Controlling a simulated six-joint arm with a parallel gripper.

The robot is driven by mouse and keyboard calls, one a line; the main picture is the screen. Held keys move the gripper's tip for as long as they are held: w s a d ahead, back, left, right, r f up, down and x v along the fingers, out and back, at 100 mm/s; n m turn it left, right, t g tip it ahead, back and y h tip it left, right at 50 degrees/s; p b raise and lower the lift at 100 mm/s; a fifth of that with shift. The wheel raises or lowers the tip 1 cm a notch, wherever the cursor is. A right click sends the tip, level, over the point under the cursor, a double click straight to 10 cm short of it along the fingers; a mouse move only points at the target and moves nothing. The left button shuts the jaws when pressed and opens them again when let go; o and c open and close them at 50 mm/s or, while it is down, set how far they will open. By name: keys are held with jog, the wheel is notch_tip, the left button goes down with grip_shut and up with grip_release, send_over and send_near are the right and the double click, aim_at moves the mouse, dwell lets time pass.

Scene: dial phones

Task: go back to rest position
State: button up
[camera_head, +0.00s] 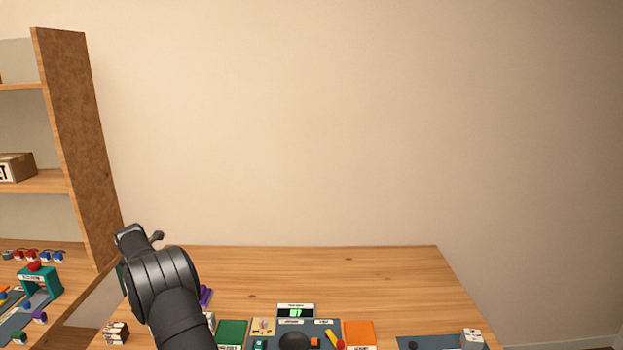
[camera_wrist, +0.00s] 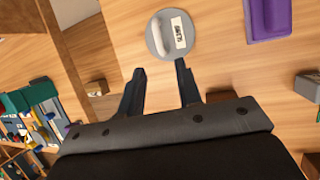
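In the wrist view my gripper (camera_wrist: 160,70) is open, its two dark fingers apart with nothing between them. A grey round piece (camera_wrist: 160,45) with a raised bar and a white label lies on the wooden table just beyond the fingertips. I cannot tell whether the fingers touch it. A purple object (camera_wrist: 270,20) lies to its right and also shows in part in the head view (camera_head: 206,296), beside my arm. In the head view my dark arm reaches over the table's left side, and its fingers cannot be made out clearly.
The table (camera_head: 380,275) is bare across its back. Along its front are a green block (camera_head: 231,332), a display (camera_head: 296,311), an orange block (camera_head: 360,333) and a small white box (camera_head: 472,338). A shelf (camera_head: 75,130) stands at left, with a teal frame (camera_head: 42,281) below.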

jog(key=x, duration=0.9)
notch_tip(320, 180, up, 4)
jog(key=shift+s+r, duration=0.1)
jog(key=shift+r, duration=0.1)
jog(key=w+d+r, duration=0.1)
jog(key=d+r, duration=0.6)
jog(key=d, duration=0.4)
jog(key=w+d+m+h, duration=0.1)
jog(key=w+d+m, duration=0.25)
jog(key=d, duration=1.05)
jog(key=w+d+m+h, duration=0.15)
jog(key=w+d, duration=0.25)
jog(key=d, duration=1)
jog(key=s+d+m+h, duration=0.2)
jog(key=d+m, duration=0.3)
jog(key=d, duration=2.1)
jog(key=shift+s+d, duration=0.35)
jog(key=shift+s, duration=0.4)
